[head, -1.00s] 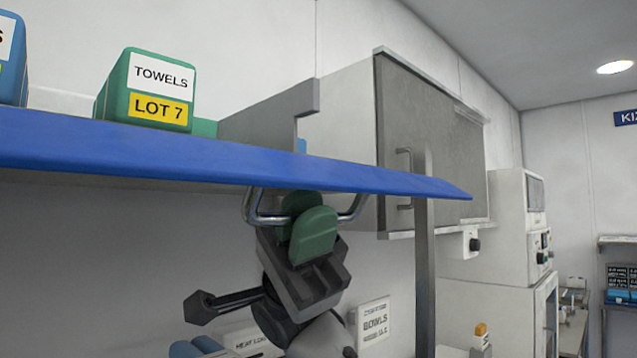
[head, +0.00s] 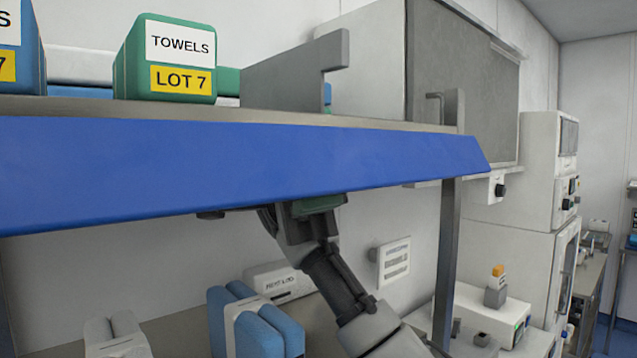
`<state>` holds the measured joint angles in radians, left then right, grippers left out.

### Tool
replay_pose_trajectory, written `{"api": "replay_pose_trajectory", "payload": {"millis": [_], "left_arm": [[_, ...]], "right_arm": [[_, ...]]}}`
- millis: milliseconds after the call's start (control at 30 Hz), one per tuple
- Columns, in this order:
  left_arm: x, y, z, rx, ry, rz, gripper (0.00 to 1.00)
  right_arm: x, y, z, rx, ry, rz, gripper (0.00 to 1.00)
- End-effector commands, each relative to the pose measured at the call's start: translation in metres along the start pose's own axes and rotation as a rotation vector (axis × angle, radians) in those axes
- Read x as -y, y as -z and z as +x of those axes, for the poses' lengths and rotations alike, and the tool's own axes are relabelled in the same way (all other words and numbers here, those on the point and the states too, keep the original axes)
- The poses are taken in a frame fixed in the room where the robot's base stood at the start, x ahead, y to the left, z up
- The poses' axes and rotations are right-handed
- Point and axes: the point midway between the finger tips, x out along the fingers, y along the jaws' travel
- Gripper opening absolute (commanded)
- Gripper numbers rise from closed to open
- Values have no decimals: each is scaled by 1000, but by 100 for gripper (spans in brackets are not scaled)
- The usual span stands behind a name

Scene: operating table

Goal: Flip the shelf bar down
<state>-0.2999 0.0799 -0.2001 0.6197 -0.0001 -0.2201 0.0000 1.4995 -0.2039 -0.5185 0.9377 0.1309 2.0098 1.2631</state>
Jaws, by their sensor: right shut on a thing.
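The blue shelf bar (head: 235,165) runs along the front edge of the shelf (head: 100,104), its broad face turned to me and its lower edge hanging below the shelf board. My right gripper (head: 312,206) is under the bar's lower edge, with its arm coming up from below. Its green fingertips show only in part and are shut on the bar's handle. The handle itself is mostly hidden behind the bar. My left gripper is not in view.
A green towels pack (head: 165,58) and a grey divider (head: 295,75) stand on the shelf. Below are blue and white packs (head: 255,325). A metal post (head: 447,260) stands right of my arm, with a wall cabinet (head: 460,80) behind it.

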Motion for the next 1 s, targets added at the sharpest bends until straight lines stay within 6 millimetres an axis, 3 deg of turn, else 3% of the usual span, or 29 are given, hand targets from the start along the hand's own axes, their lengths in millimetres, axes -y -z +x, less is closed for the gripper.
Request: {"api": "replay_pose_trajectory", "payload": {"millis": [300,333,467,1000], "left_arm": [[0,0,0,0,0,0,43],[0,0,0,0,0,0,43],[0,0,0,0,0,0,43],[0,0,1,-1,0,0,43]], "right_arm": [[0,0,0,0,1,-2,0],[0,0,0,0,1,-2,16],[0,0,0,0,0,-1,36],[1,1,0,1,-10,3,36]]}}
